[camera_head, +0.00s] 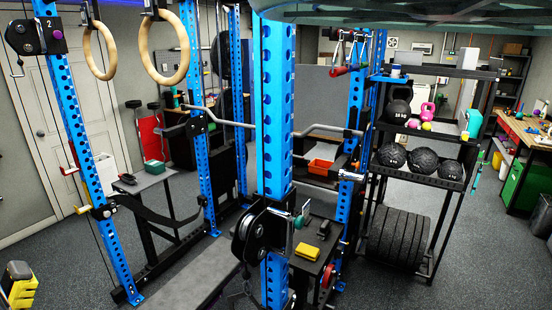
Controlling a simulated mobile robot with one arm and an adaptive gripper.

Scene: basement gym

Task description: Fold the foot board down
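The blue power rack (276,110) fills the middle of the head view, with a near upright close to me. No part is clearly recognisable as the foot board. A long flat grey board (190,278) lies low between the rack uprights and runs off the bottom edge. A dark panel (226,200) stands upright near the rack's base behind it. I cannot tell whether either is the foot board. The near upright and its pulley (250,234) hide part of the low area. My gripper is not in view.
A small black table (310,258) with a yellow block (307,252) stands beside the near upright. A ball shelf (418,168) with tires below is at right. Wooden rings (163,52) hang at upper left.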

